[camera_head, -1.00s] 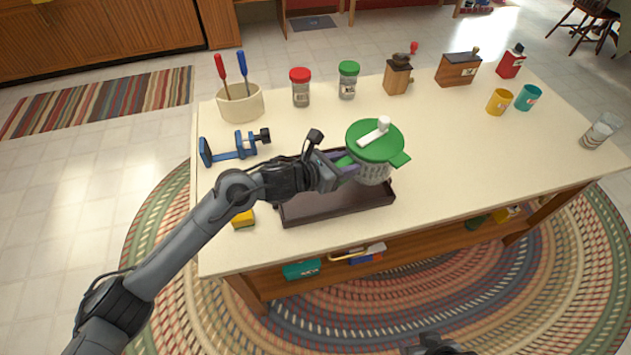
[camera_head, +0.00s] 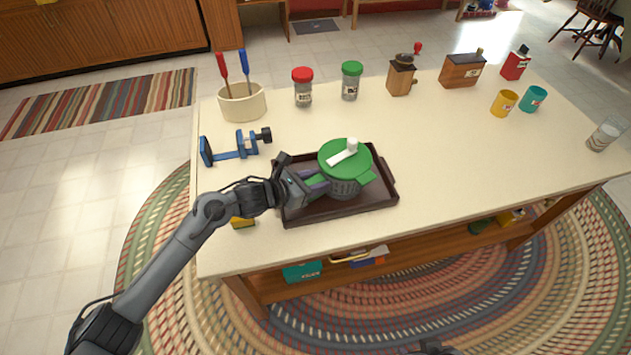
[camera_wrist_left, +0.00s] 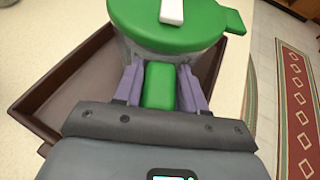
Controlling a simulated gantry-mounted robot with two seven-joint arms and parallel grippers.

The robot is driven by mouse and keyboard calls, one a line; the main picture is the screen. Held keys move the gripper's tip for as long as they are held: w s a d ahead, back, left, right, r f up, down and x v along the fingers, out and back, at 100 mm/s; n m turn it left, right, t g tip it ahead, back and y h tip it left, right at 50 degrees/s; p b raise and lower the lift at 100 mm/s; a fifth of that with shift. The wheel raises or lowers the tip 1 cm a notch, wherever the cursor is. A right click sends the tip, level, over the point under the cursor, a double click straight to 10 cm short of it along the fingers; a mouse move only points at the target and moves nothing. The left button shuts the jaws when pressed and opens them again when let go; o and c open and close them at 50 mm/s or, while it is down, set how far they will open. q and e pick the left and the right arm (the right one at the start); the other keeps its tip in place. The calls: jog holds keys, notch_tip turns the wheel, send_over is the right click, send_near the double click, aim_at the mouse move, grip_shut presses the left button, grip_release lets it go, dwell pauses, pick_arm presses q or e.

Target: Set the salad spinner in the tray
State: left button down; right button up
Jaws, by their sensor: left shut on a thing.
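The salad spinner (camera_head: 345,165) has a green lid, a white crank handle and a grey bowl. In the head view it is over the middle of the dark brown tray (camera_head: 370,203), upright. I cannot tell whether its base touches the tray floor. My left gripper (camera_head: 318,183) comes from the left and is shut on the spinner's green side handle. In the left wrist view the purple fingers (camera_wrist_left: 160,88) clasp that handle, with the spinner (camera_wrist_left: 165,25) just beyond and the tray (camera_wrist_left: 70,85) below. At the bottom edge of the head view a dark piece of my right arm shows, its fingers unseen.
A blue clamp (camera_head: 235,148) and a cream crock (camera_head: 242,103) with screwdrivers stand left of and behind the tray. A yellow block (camera_head: 243,222) lies beside its front left corner. Two jars, red-lidded (camera_head: 303,87) and green-lidded (camera_head: 351,80), stand behind. The counter right of the tray is clear.

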pick_arm(q)
jog(key=shift+w, duration=0.1)
jog(key=c, duration=1.1)
grip_release()
jog(key=shift+f, duration=0.1)
jog(key=o, duration=0.5)
jog(key=shift+c, duration=0.2)
jog(key=shift+a+r, duration=0.1)
jog(key=shift+r, duration=0.15)
jog(key=p+v, duration=0.2)
jog(key=v, duration=1)
jog(key=shift+f, duration=0.15)
